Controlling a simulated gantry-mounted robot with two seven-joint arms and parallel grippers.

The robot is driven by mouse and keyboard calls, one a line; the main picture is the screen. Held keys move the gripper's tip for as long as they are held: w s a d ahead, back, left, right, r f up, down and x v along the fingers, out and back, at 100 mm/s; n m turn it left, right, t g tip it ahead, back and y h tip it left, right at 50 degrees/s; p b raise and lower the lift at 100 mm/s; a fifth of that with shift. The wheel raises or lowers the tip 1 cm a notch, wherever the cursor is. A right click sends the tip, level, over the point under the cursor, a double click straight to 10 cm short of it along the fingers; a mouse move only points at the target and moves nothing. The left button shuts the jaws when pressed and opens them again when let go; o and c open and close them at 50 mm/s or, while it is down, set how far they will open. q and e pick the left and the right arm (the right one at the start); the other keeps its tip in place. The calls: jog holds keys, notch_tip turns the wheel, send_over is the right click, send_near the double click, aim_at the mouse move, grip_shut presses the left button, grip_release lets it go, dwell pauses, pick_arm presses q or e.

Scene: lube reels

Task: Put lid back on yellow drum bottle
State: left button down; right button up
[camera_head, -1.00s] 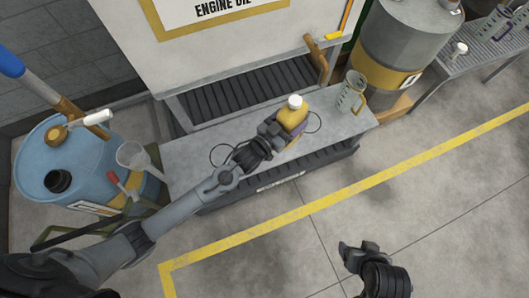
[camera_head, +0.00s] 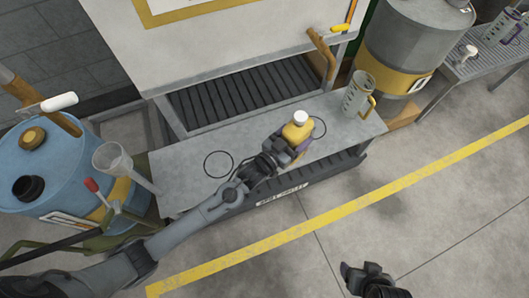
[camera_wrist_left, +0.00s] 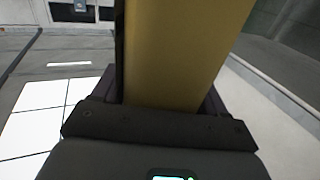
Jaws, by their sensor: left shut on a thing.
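A yellow bottle (camera_head: 295,132) with a white cap (camera_head: 300,117) on its top is over the right part of the low grey bench, close to the right ring. My left gripper (camera_head: 283,148) is shut around the bottle's body, and its yellow side (camera_wrist_left: 180,50) fills the middle of the left wrist view. A purple patch shows low on the bottle. The gripper hides the bottle's lower part, and I cannot tell whether its base touches the bench. No separate loose lid is clear. My right gripper (camera_head: 362,272) is over the floor at the bottom, apart from everything; its jaw gap is unclear.
The bench (camera_head: 180,170) has a left ring marking (camera_head: 218,165) with nothing in it. A clear jug (camera_head: 356,95) stands at its right end. A blue drum (camera_head: 75,165) with a funnel (camera_head: 112,157) is at left, a grey drum (camera_head: 410,40) at right. The front floor is clear.

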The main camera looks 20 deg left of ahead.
pick_arm(q)
jog(key=w+a+f+b, duration=0.2)
jog(key=a+f+b, duration=0.4)
jog(key=a, duration=0.5)
jog(key=shift+w+a+f, duration=0.25)
jog(key=shift+w+f, duration=0.05)
jog(key=shift+f, duration=0.25)
notch_tip(320, 180, down, 4)
jog(key=b, duration=0.3)
jog(key=shift+f, duration=0.1)
jog(key=shift+c, duration=0.2)
grip_release()
